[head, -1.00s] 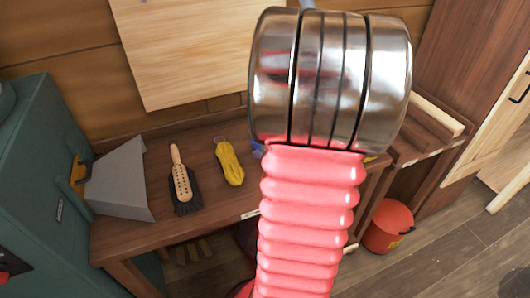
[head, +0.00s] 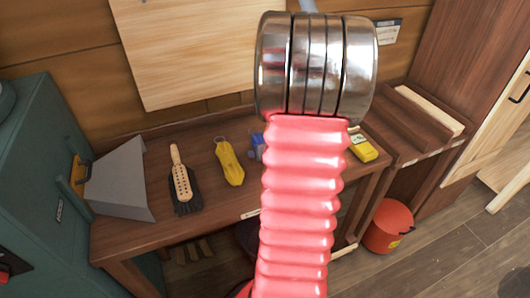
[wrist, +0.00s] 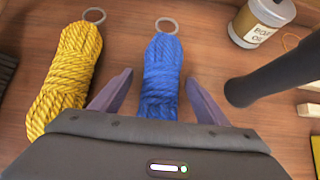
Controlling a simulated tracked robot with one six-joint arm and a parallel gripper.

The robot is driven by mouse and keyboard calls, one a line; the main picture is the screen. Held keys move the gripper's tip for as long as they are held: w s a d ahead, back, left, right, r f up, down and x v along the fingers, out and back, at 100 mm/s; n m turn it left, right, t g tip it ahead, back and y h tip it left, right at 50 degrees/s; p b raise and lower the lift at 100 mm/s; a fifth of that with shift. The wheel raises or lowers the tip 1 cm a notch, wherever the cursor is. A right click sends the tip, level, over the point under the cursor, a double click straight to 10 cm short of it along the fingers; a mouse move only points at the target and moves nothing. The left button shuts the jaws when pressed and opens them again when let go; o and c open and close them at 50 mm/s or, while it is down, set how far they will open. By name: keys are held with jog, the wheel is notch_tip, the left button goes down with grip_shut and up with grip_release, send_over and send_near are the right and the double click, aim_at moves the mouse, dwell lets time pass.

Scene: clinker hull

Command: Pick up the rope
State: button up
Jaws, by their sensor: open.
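A blue rope bundle (wrist: 162,70) with a metal ring at its far end lies on the brown wooden bench in the wrist view. A yellow rope bundle (wrist: 70,75), also with a ring, lies to its left. My gripper (wrist: 159,82) is open, one finger on each side of the blue bundle, with nothing held. I cannot tell how high the fingers are above the bench. In the head view the yellow bundle (head: 229,162) shows fully, while the blue bundle (head: 257,143) is mostly hidden behind my arm. My gripper is hidden there.
A brush (head: 182,182) and a grey dustpan-like piece (head: 120,180) lie left on the bench (head: 130,238). A yellow box (head: 362,148) lies to the right. A labelled jar (wrist: 262,20) and a dark rod (wrist: 275,75) are right of the blue bundle. A red container (head: 388,226) stands on the floor.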

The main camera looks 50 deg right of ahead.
jog(key=shift+c, duration=0.5)
jog(key=c, duration=1.2)
jog(key=shift+r, duration=0.1)
jog(key=shift+r, duration=4.9)
